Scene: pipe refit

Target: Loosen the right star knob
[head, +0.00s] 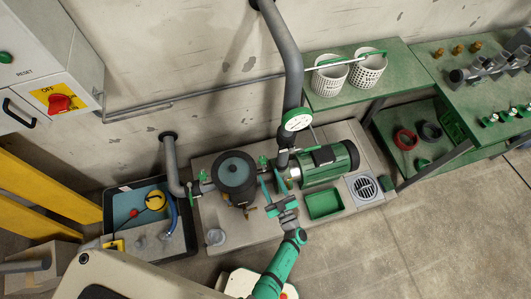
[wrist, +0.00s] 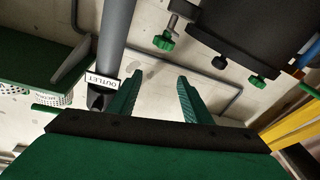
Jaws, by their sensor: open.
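My gripper (head: 274,183) is open and empty, just right of the dark round-lidded vessel (head: 235,170) in the head view. In the wrist view, nothing lies between the fingers of my gripper (wrist: 159,82). A bright green star knob (wrist: 163,42) on a metal stem shows above them, apart from both. I cannot tell which of these is the right star knob. In the head view the knobs are too small to tell apart.
A grey pipe with an OUTLET label (wrist: 103,82) stands close left of the fingers. A glass jar (head: 215,237) stands front left. Floor at right is clear.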

